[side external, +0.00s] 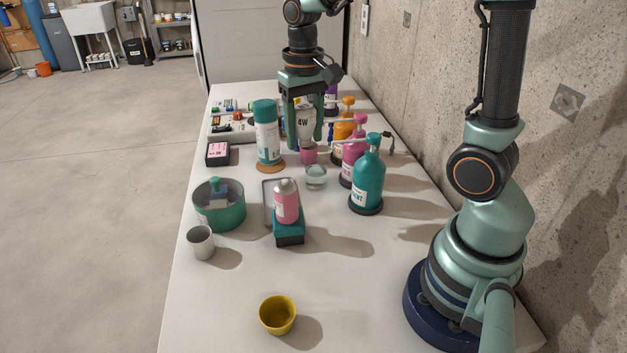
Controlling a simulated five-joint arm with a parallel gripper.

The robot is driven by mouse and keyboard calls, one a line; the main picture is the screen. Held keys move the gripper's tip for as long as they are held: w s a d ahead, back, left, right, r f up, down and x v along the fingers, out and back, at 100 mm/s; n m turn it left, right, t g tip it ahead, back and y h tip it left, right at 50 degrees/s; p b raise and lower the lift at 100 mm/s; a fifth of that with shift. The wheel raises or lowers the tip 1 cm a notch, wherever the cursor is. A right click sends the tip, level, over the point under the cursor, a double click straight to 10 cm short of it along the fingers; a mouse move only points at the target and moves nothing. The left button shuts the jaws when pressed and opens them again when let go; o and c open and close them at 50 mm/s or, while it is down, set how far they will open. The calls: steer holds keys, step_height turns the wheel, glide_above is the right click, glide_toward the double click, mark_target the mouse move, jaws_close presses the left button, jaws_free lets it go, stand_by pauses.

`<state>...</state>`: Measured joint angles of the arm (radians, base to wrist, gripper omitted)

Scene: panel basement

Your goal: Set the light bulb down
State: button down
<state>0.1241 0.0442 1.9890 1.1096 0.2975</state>
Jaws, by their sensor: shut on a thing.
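The light bulb (305,124) is pale, marked "4W", and sits between the two fingers of my gripper (306,138). My gripper points down and is shut on the bulb over the far half of the white table. The bulb looks wide at the top and narrower below. A small pink thing (309,154) shows just under the bulb. I cannot tell whether the bulb touches it.
A tall teal and white canister (267,137) stands close left of my gripper. Several pump bottles, including a teal one (368,176), line the right side. A small glass bowl (316,176) is in front. The table (215,310) is clear near the yellow cup (277,316).

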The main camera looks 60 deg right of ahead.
steer(key=s+a+f+n, duration=0.1)
steer(key=s+a+n, duration=0.1)
steer(key=a+n, duration=0.25)
step_height(320, 180, up, 2)
steer(key=m, duration=1.1)
glide_above(316, 199)
step_height(316, 199, down, 20)
steer(key=shift+r, duration=0.15)
steer(key=shift+c, duration=2.4)
jaws_free()
step_height(316, 199, up, 11)
steer(key=o, duration=0.4)
steer(key=shift+r, duration=0.55)
